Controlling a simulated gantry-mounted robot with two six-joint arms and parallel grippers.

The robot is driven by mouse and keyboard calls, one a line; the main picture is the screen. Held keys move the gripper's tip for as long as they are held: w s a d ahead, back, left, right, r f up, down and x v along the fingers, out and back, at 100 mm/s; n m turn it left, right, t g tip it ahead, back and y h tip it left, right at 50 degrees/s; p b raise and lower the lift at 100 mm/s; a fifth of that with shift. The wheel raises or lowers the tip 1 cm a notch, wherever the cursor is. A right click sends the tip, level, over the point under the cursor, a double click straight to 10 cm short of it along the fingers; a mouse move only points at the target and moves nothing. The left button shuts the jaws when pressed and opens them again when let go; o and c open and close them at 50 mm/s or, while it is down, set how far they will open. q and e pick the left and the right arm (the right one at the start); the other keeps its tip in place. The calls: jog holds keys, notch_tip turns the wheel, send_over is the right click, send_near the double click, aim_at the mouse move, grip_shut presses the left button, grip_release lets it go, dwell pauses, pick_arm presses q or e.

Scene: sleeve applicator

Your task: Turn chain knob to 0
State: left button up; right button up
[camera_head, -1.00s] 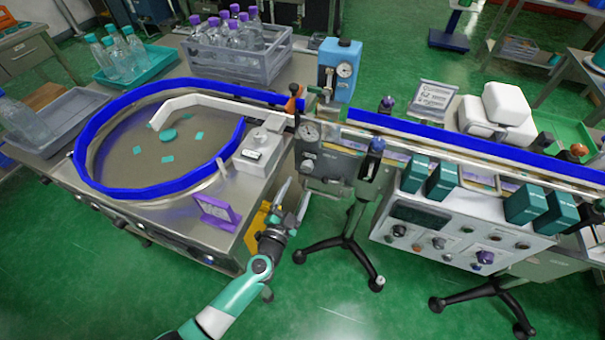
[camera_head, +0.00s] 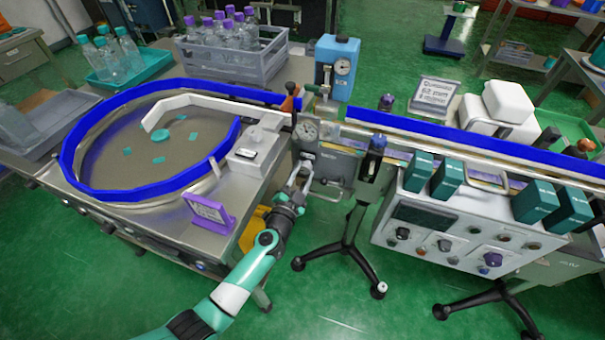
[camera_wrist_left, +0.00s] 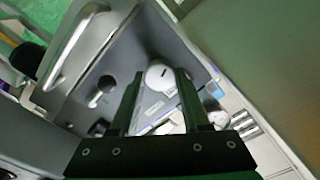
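My left gripper (camera_head: 303,180) is in front of the grey gauge unit between the round table and the conveyor. In the left wrist view, its two dark fingers (camera_wrist_left: 160,75) are apart, with a white round knob (camera_wrist_left: 159,76) between and just beyond their tips. The knob has a small dark mark; I cannot tell whether the fingers touch it. A metal knob or lever (camera_wrist_left: 100,95) sits to its left on the same grey face. No label tells me which is the chain knob. My right gripper is not in view.
A purple-framed sign (camera_head: 208,213) stands on the metal table's front edge, left of my arm. The conveyor panel (camera_head: 420,213) is to the right. The green floor (camera_head: 340,310) in front is clear.

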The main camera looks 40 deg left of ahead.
pick_arm(q)
grip_shut()
jog(key=shift+r+n, duration=0.1)
jog(key=shift+n, duration=0.3)
